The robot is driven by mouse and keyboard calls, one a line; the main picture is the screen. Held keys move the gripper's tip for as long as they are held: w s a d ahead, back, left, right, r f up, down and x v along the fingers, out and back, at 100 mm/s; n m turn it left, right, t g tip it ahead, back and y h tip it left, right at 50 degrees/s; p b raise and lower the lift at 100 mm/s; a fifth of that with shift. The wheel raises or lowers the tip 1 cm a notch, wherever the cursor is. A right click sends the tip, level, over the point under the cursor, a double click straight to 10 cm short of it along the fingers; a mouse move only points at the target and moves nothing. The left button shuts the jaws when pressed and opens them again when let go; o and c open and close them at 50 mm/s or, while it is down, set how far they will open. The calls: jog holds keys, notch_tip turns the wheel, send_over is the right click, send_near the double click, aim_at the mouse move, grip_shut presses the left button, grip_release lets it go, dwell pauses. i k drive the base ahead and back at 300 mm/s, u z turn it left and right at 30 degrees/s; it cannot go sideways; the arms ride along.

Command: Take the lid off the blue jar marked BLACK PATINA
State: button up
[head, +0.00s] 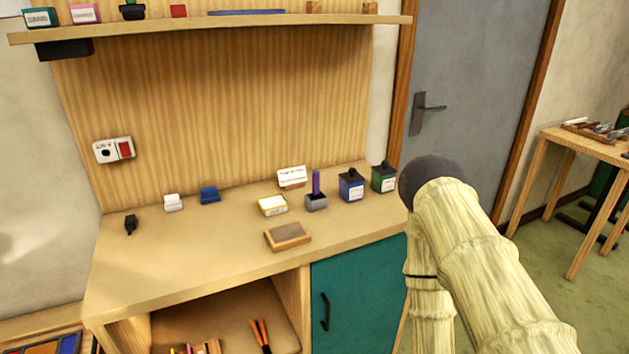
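A blue jar (351,188) with a dark lid (351,173) and a white label stands upright toward the right end of the wooden workbench. The lid sits on the jar. The label's lettering is too small to read here. A green jar (384,178) with a dark lid and a white label stands close to its right. My arm rises at the lower right, to the right of the jars, and covers the bench's right edge. My gripper is not in view.
Left of the blue jar stand a grey holder (316,202) with a purple stick, a white card (292,177), a yellow-and-white box (272,205) and a wooden tray (306,233). The bench's front left (180,270) is clear. A shelf (200,26) hangs above.

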aim_at(352, 176)
jog(key=k, duration=0.65)
jog(key=z, duration=0.7)
jog(key=i, duration=0.65)
jog(key=z, duration=0.75)
jog(key=i, duration=0.85)
jog(key=u, duration=0.8)
jog(key=i, duration=0.8)
jog(key=u, duration=0.85)
